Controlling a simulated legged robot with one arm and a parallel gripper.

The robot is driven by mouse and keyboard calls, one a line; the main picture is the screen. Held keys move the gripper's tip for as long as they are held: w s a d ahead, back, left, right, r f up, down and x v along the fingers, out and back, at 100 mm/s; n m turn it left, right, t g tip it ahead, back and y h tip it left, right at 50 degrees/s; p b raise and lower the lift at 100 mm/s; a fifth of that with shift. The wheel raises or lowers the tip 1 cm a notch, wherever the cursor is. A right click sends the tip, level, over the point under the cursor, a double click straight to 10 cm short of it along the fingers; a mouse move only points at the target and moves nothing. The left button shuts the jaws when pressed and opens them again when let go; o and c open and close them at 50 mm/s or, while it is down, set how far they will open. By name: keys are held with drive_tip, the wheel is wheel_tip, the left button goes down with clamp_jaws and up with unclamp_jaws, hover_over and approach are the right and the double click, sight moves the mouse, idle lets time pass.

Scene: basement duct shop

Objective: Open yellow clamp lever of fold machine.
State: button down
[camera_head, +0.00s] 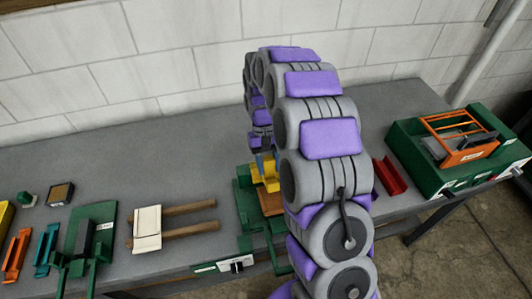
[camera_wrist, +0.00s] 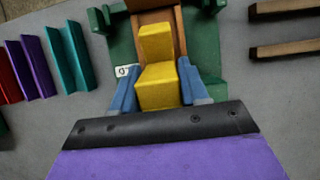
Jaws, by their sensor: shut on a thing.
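The yellow clamp lever (camera_head: 270,178) is a stepped yellow block on the green fold machine (camera_head: 243,205), near the front edge of the bench. In the wrist view the lever (camera_wrist: 157,88) stands in the middle, with a brown panel behind it and the green machine body (camera_wrist: 205,40) around. My gripper (camera_wrist: 158,92) has its blue fingers on both sides of the lever's lower part and is shut on it. In the head view my arm covers the right side of the machine and most of my gripper (camera_head: 264,160).
Further left are a green tool (camera_head: 92,235) and teal and orange channels. A red channel (camera_head: 390,177) and a green machine with an orange frame (camera_head: 425,165) stand right. A block wall backs the bench.

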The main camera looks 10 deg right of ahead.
drive_tip(key=w, duration=0.1)
drive_tip(key=w+r+p, duration=0.1)
drive_tip(key=w+p, duration=0.1)
drive_tip(key=shift+w+r, duration=0.2)
drive_tip(key=shift+r, duration=0.05)
drive_tip(key=shift+w+p, duration=0.85)
drive_tip(key=shift+w, duration=0.15)
drive_tip(key=shift+w+f+p, duration=0.25)
drive_tip(key=shift+w+p, duration=0.05)
drive_tip(key=shift+w, duration=0.3)
drive_tip(key=shift+s+f, duration=0.15)
drive_tip(key=shift+f, duration=0.1)
drive_tip(key=c, duration=0.7)
unclamp_jaws()
drive_tip(key=shift+o, duration=0.2)
drive_tip(key=shift+r, duration=0.15)
